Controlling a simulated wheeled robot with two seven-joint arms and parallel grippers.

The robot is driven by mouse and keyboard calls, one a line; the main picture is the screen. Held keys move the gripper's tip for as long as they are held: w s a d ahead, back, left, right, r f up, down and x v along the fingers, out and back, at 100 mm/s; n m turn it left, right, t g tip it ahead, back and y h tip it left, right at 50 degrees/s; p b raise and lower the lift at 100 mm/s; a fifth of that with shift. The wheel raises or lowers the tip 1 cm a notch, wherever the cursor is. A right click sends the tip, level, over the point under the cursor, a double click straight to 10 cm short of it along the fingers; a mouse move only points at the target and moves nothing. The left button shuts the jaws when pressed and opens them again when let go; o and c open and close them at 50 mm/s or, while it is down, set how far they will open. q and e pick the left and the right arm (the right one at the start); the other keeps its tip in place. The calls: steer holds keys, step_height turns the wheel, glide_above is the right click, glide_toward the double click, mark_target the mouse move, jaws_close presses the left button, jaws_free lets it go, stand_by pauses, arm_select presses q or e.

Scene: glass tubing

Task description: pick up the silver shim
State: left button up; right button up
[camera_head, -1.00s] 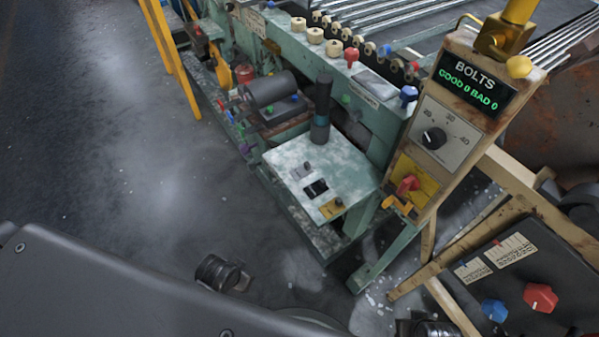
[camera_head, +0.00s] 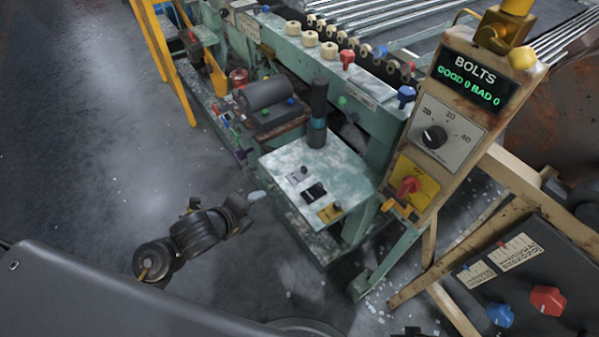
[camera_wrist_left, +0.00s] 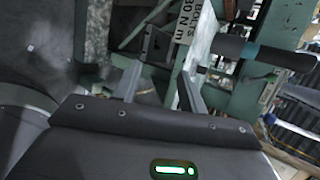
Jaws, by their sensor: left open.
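A small silver-grey piece, which looks like the silver shim (camera_head: 299,174), lies on the pale worn tabletop (camera_head: 290,155) of a small green stand. A black piece (camera_head: 314,191) and a yellow piece (camera_head: 330,212) lie in a row with it. My left gripper (camera_head: 256,197) is left of the stand, apart from the shim. In the left wrist view its two fingers are spread with nothing between them (camera_wrist_left: 160,88). I cannot make out the shim in that view. My right gripper does not show clearly.
A dark upright handle with a teal band (camera_head: 318,115) stands at the tabletop's back; it also shows in the wrist view (camera_wrist_left: 262,53). A BOLTS panel (camera_head: 450,110) rises to the right. A grey roller (camera_head: 266,93) lies behind. The floor at left is open.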

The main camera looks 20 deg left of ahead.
arm_select(q)
steer(key=w+d+r+m+h, duration=0.1)
steer(key=w+r+m+h, duration=0.25)
steer(key=m, duration=0.65)
steer(key=m+h, duration=0.2)
steer(key=m, duration=0.8)
glide_toward(302, 169)
steer(key=shift+x, duration=2.1)
steer(key=p+x, duration=0.1)
steer(key=x, duration=0.2)
steer(key=shift+w+d+f, duration=0.15)
steer(key=shift+w+f, duration=0.05)
steer(key=shift+f, duration=0.05)
steer(key=shift+w+d+f, duration=0.25)
steer(key=shift+w+f, duration=0.05)
steer(key=shift+w, duration=0.1)
jaws_close()
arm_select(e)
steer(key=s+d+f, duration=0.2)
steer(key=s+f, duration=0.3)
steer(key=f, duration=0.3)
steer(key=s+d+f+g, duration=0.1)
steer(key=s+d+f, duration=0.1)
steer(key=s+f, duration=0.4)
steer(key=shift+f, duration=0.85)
arm_select(q)
steer(key=shift+r, duration=0.1)
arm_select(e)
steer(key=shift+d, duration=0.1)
